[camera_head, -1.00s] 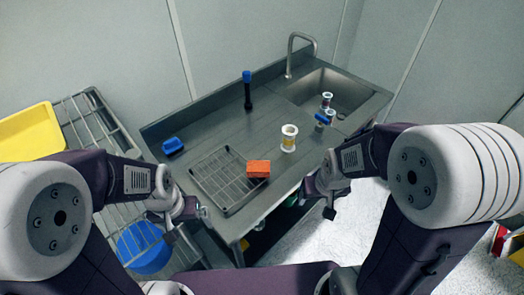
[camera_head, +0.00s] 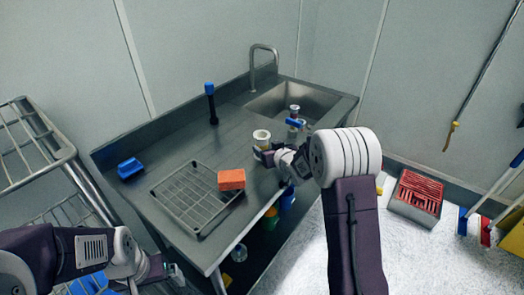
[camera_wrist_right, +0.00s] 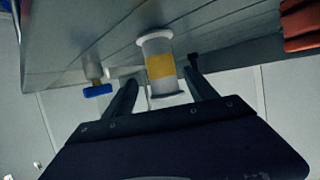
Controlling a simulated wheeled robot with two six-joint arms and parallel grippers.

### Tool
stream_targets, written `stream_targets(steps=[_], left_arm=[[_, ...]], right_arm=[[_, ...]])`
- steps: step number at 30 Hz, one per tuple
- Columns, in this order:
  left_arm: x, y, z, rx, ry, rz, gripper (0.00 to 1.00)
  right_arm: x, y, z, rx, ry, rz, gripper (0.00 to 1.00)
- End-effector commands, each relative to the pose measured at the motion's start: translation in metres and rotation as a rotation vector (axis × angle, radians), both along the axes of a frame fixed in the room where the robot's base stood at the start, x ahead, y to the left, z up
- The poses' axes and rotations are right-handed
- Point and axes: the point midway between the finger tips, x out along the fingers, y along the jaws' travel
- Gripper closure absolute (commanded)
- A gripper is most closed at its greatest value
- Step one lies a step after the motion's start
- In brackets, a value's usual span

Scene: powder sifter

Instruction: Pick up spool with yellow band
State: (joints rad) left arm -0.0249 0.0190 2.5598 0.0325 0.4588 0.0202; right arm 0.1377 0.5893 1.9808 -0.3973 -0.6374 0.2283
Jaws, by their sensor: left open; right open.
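The spool with the yellow band (camera_head: 262,138) stands upright on the steel counter, left of the sink. In the right wrist view the white spool (camera_wrist_right: 158,64) with its yellow band shows between the two fingers. My right gripper (camera_head: 266,154) is open and right at the spool, in front of it in the head view. In the right wrist view its fingers (camera_wrist_right: 160,88) lie either side of the spool's near end; contact cannot be told. My left gripper (camera_head: 172,274) is at the lower left, below the counter's front edge, away from the spool, open and empty.
An orange block (camera_head: 231,180) sits on the wire rack (camera_head: 182,205). A blue brush (camera_head: 130,168) and a blue-topped black object (camera_head: 210,104) stand at the back. Behind the spool are a blue-handled valve (camera_head: 295,124) and the sink (camera_head: 290,102).

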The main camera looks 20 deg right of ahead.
Motion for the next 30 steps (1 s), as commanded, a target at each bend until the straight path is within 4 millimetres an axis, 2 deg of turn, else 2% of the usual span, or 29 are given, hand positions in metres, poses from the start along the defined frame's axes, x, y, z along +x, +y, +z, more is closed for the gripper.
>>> stream_targets(steps=[4,11,18,26,27,30], left_arm=[[0.000,0.000,0.003,0.000,0.000,0.000,0.02],[0.000,0.000,0.004,0.000,0.000,0.000,0.02],[0.000,0.000,0.008,0.000,0.000,0.000,0.02],[0.000,0.000,0.007,0.000,0.000,0.000,0.02],[0.000,0.000,0.007,0.000,0.000,0.000,0.02],[0.000,0.000,0.007,0.000,0.000,0.000,0.02]], right_arm=[[0.021,0.003,-0.009,0.000,0.003,0.001,0.34],[0.033,0.005,-0.013,-0.001,0.003,0.000,0.34],[0.070,0.010,-0.027,0.000,0.004,0.000,0.34],[0.075,0.011,-0.030,-0.001,0.004,-0.001,0.34],[0.075,0.011,-0.030,-0.001,0.004,-0.001,0.37],[0.075,0.011,-0.030,-0.001,0.004,-0.001,0.65]])
